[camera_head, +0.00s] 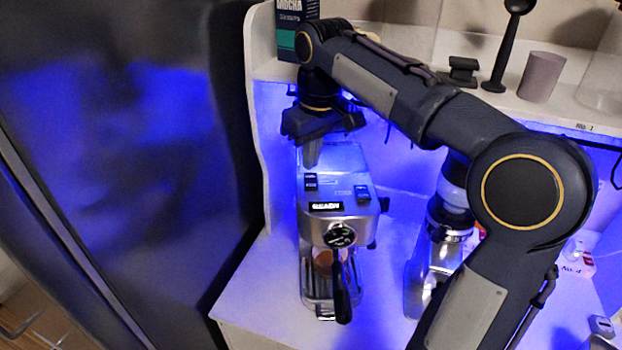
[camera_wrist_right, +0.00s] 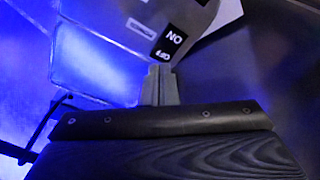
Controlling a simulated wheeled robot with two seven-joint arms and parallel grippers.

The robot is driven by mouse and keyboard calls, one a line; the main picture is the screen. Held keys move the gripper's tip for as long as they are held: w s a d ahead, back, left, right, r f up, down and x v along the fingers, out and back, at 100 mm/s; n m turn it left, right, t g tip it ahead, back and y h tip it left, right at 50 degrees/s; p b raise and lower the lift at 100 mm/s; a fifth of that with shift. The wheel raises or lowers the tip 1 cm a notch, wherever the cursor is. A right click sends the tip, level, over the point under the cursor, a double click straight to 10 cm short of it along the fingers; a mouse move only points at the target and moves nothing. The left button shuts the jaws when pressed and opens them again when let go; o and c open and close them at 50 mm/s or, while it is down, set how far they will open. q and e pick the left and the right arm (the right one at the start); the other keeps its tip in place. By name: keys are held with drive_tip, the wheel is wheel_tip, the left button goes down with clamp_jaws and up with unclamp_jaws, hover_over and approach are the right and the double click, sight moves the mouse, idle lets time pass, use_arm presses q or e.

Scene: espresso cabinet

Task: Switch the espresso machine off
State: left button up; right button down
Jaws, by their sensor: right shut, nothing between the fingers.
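The silver espresso machine (camera_head: 358,232) stands on the white cabinet surface, with a portafilter handle (camera_head: 342,297) pointing forward. Its front display (camera_head: 326,206) is lit and appears to read READY. In the right wrist view, a black rocker switch (camera_wrist_right: 169,44) carries ON and OFF labels. My right gripper (camera_head: 311,164) is shut and empty, pointing down behind the left switch. Its fingertips (camera_wrist_right: 160,72) are close to the OFF end; I cannot tell whether they touch.
A dark panel (camera_head: 110,150) rises at the left. A grinder-like appliance (camera_head: 437,250) stands right of the machine, partly behind my right arm. The shelf above holds a mocha box (camera_head: 288,30), a black tamper-like tool (camera_head: 507,45) and a grey cup (camera_head: 541,76).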

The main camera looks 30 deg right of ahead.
sight(311, 174)
drive_tip(key=shift+f+b, duration=0.6)
drive_tip(key=shift+f, duration=0.25)
idle(0.5)
wheel_tip(311, 174, up, 3)
drive_tip(key=p, duration=0.3)
drive_tip(key=shift+r, duration=2)
